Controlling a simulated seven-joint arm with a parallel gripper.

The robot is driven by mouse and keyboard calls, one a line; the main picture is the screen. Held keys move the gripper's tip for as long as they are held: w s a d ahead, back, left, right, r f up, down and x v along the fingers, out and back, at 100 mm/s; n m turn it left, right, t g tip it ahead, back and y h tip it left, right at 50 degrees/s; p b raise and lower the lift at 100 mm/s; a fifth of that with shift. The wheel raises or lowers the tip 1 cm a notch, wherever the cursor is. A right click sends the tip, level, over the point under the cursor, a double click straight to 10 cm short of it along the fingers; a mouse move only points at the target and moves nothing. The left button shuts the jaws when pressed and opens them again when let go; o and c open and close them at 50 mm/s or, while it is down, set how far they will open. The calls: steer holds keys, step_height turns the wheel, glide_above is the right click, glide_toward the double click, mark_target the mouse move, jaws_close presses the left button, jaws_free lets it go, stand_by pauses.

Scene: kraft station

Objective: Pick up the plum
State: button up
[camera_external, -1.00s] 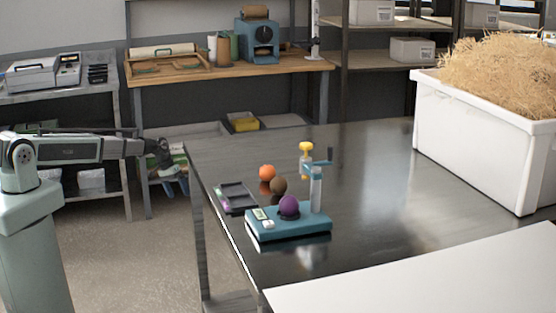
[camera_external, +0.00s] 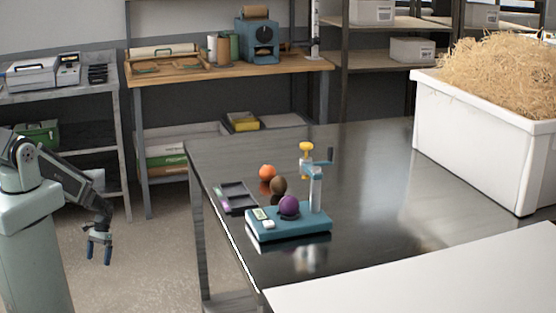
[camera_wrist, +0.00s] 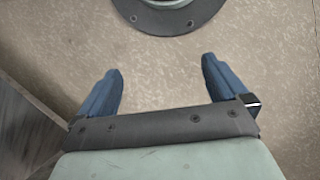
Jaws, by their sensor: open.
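The plum (camera_external: 289,206) is a round purple fruit. In the external view it rests on a teal device (camera_external: 290,228) with a small display and an upright post, on the dark metal table. My gripper (camera_external: 97,254) has blue fingers and hangs pointing down over the floor, left of the table and well apart from the plum. In the wrist view my gripper (camera_wrist: 160,95) is open and empty, with bare floor between its fingers. The plum does not show in the wrist view.
A brown round item (camera_external: 278,186) and an orange fruit (camera_external: 267,172) are behind the plum. A dark tray (camera_external: 237,198) lies left of the device. A white bin of straw (camera_external: 475,135) stands at the right. The table's left edge (camera_external: 222,225) lies between my gripper and the plum.

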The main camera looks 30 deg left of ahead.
steer(key=shift+g+y, duration=0.3)
steer(key=shift+g, duration=0.3)
steer(key=s, duration=0.3)
steer(key=s+a, duration=0.1)
steer(key=s, duration=0.1)
steer(key=s+a, duration=0.1)
steer(key=s, duration=0.2)
steer(key=shift+s+a+f, duration=0.2)
steer(key=shift+s+f, duration=0.05)
steer(key=shift+s, duration=0.1)
steer(key=shift+s+a, duration=0.1)
steer(key=shift+s, duration=0.25)
steer(key=c, duration=0.3)
steer(key=shift+w, duration=0.15)
